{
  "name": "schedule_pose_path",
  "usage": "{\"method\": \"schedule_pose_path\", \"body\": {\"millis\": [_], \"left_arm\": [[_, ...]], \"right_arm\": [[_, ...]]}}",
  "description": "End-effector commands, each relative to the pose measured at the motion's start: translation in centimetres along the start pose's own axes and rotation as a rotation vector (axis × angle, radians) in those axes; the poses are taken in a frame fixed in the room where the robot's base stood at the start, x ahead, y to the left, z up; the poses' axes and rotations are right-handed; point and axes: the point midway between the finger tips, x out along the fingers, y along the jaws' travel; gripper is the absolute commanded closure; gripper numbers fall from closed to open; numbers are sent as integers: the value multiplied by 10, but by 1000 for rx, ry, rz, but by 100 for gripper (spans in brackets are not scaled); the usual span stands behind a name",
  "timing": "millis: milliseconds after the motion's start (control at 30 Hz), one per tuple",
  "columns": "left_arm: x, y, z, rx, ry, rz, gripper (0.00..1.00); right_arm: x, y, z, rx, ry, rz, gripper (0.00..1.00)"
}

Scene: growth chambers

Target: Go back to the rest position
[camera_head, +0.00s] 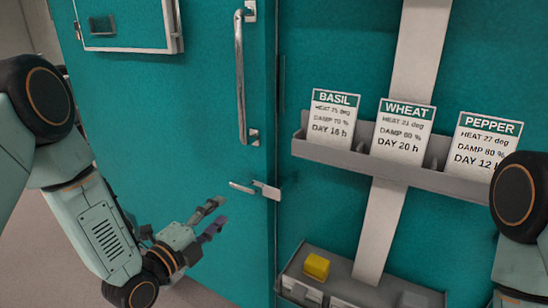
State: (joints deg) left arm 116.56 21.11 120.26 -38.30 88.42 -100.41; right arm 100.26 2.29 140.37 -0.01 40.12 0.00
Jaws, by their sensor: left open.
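My left gripper (209,219) is at the lower middle, in front of the teal chamber door (190,120). Its fingers are apart with nothing between them. A small metal latch (262,190) on the door's edge is just to the right of and above the fingertips, and a gap seems to lie between them. My right arm shows only in part at the right edge; its gripper is out of view.
A long vertical handle (240,80) stands out from the door. A grey rack (390,165) holds BASIL (332,120), WHEAT (402,130) and PEPPER (485,143) cards. Below, a grey tray (345,287) carries a yellow block (316,266). Floor shows at the lower left.

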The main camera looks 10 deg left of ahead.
Motion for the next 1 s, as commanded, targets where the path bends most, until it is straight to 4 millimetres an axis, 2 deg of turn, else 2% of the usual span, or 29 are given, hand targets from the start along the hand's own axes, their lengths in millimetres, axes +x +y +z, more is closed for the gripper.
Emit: {"method": "schedule_pose_path", "body": {"millis": [167, 367, 467, 567, 667, 800, 900, 1000], "left_arm": [[-1, 16, 2, -224, -18, 70, 58], [-23, 68, 1, -676, -169, 284, 58], [-46, 102, -8, -902, -288, 403, 58], [-77, 136, -19, -1118, -447, 521, 58], [-119, 171, -36, -1318, -649, 636, 58], [-195, 212, -63, -1533, -1009, 770, 58], [-252, 229, -82, -1597, -1254, 837, 58], [-298, 236, -98, -1579, -1418, 899, 58]], "right_arm": [[0, 0, 0, 0, 0, 0, 60], [0, 0, 0, 0, 0, 0, 60], [0, 0, 0, 0, 0, 0, 60], [0, 0, 0, 0, 0, 0, 60], [0, 0, 0, 0, 0, 0, 60], [0, 0, 0, 0, 0, 0, 60], [0, 0, 0, 0, 0, 0, 60], [0, 0, 0, 0, 0, 0, 60]]}}
